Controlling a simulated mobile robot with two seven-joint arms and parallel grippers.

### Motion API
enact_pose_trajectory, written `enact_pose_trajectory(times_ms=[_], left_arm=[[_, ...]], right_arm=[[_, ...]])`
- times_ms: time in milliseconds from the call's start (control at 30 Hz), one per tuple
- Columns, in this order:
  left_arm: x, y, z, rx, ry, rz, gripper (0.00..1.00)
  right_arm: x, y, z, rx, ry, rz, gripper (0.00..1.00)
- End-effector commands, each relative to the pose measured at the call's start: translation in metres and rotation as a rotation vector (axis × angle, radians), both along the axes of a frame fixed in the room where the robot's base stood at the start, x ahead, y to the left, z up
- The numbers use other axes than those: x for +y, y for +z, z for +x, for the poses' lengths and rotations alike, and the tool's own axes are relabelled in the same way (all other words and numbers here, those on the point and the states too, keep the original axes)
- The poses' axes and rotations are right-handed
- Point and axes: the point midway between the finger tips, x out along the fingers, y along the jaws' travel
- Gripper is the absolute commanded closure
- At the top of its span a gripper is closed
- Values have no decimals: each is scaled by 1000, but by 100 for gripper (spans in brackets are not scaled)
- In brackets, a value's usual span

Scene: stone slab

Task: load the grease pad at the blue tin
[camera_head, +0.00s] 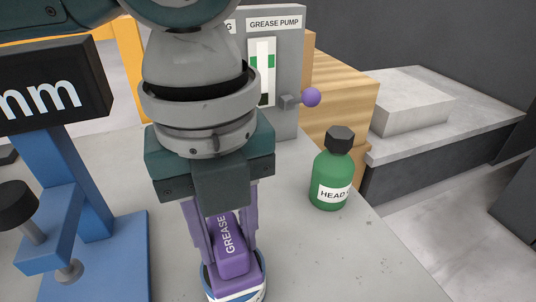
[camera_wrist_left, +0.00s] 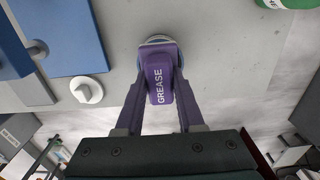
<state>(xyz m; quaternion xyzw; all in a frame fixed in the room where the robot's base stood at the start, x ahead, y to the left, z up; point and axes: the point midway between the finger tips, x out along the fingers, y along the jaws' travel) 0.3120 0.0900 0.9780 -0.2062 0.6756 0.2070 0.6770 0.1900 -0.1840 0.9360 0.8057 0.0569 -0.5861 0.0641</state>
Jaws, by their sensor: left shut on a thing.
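The grease pad is a purple block (camera_head: 232,257) marked GREASE, upright at the bottom of the head view. My left gripper (camera_head: 229,248) points down and is shut on it, with one purple finger on each side. The blue tin (camera_head: 243,295), with a white band, is directly below the pad and partly cut off by the frame edge. The pad's lower end is at the tin's mouth; I cannot tell how deep it sits. In the left wrist view the pad (camera_wrist_left: 159,84) hides most of the tin (camera_wrist_left: 157,39). My right gripper is not in view.
A green bottle (camera_head: 331,176) with a black cap stands to the right. The grey GREASE PUMP box (camera_head: 287,75) with a purple-knobbed lever (camera_head: 311,97) is behind. A blue stand (camera_head: 80,190) with a black mm display is at left. Slab between tin and bottle is clear.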

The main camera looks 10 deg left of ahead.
Motion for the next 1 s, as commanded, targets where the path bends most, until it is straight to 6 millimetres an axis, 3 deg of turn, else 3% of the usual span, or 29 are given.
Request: enact_pose_trajectory(times_ms=[1000], left_arm=[[0, -1, 0, 0, 0, 1, 100]], right_arm=[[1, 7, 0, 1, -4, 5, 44]])
